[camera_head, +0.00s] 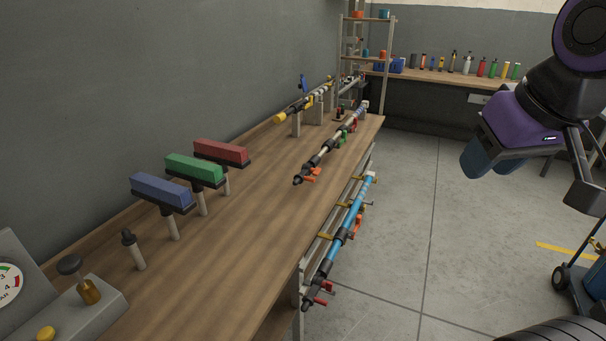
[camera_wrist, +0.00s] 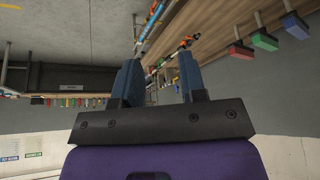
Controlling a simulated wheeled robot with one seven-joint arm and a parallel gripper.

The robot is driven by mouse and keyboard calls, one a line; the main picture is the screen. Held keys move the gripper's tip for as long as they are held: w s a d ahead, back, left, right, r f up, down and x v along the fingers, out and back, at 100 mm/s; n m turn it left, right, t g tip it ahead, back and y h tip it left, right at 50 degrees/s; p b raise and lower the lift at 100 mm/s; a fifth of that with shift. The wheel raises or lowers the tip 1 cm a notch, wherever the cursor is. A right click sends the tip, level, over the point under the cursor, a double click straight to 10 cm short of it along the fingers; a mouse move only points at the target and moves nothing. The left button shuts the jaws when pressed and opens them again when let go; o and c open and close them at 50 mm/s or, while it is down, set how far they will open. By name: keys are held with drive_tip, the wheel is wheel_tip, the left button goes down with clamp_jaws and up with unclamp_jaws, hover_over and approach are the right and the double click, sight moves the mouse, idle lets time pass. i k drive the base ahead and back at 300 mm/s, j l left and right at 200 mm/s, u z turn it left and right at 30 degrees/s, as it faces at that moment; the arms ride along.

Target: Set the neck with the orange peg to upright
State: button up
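An orange peg (camera_head: 312,174) sticks out to the side by the near black end (camera_head: 298,180) of a dark and silver pipe assembly on the bench edge. I take that end for the neck; it lies slanted, though its exact tilt is hard to tell. Other red-orange pegs show farther along this assembly and on a blue pipe (camera_head: 342,239) below the edge. My gripper (camera_head: 485,158) is in the air right of the bench, well apart from the pipes. In the wrist view its blue fingers (camera_wrist: 159,62) stand wide apart with nothing held between them.
Blue (camera_head: 161,190), green (camera_head: 194,170) and red (camera_head: 221,152) blocks stand on posts along the wooden bench (camera_head: 240,240). A gauge box sits at the near left. A yellow-tipped rod (camera_head: 300,106) rests on posts behind. The floor right of the bench is clear, with a cart farther right.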

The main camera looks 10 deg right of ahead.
sight(299, 178)
drive_tip(key=i+l, duration=1)
drive_tip(key=i+u, duration=0.05)
